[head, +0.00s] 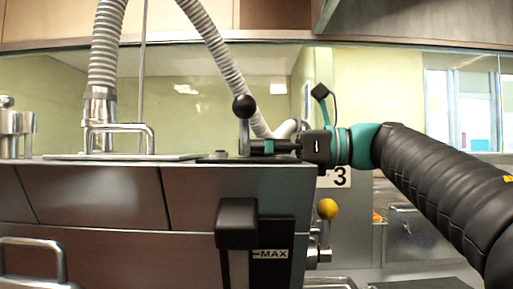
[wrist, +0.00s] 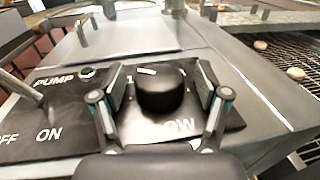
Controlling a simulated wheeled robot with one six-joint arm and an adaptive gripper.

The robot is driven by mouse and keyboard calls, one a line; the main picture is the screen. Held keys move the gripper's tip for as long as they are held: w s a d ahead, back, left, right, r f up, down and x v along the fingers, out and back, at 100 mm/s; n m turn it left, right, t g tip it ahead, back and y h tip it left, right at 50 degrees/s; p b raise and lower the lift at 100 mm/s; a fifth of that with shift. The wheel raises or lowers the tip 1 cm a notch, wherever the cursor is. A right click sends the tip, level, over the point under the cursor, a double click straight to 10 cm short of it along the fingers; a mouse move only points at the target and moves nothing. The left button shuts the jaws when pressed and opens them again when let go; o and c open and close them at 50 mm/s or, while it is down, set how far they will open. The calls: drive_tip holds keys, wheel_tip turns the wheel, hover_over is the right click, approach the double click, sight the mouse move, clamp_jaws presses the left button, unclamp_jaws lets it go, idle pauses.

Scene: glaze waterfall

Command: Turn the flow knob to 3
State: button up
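The flow knob (wrist: 160,92) is round and black, on a black panel in the wrist view. A short white mark (wrist: 147,71) lies at the far left of its top. My gripper (wrist: 162,78) has one finger on each side of the knob, with visible gaps, so it looks open around it. In the head view my gripper (head: 276,147) is low over the machine's top, and the knob cannot be made out there.
A lever with a black ball (head: 244,107) stands close to my gripper. PUMP and OFF/ON lettering (wrist: 50,135) is left of the knob. A yellow-ball handle (head: 327,209) and a "3" sign (head: 339,177) are at right. A wire conveyor (wrist: 285,75) runs alongside.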

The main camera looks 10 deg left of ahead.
drive_tip(key=w+d, duration=0.1)
drive_tip(key=d, duration=1.1)
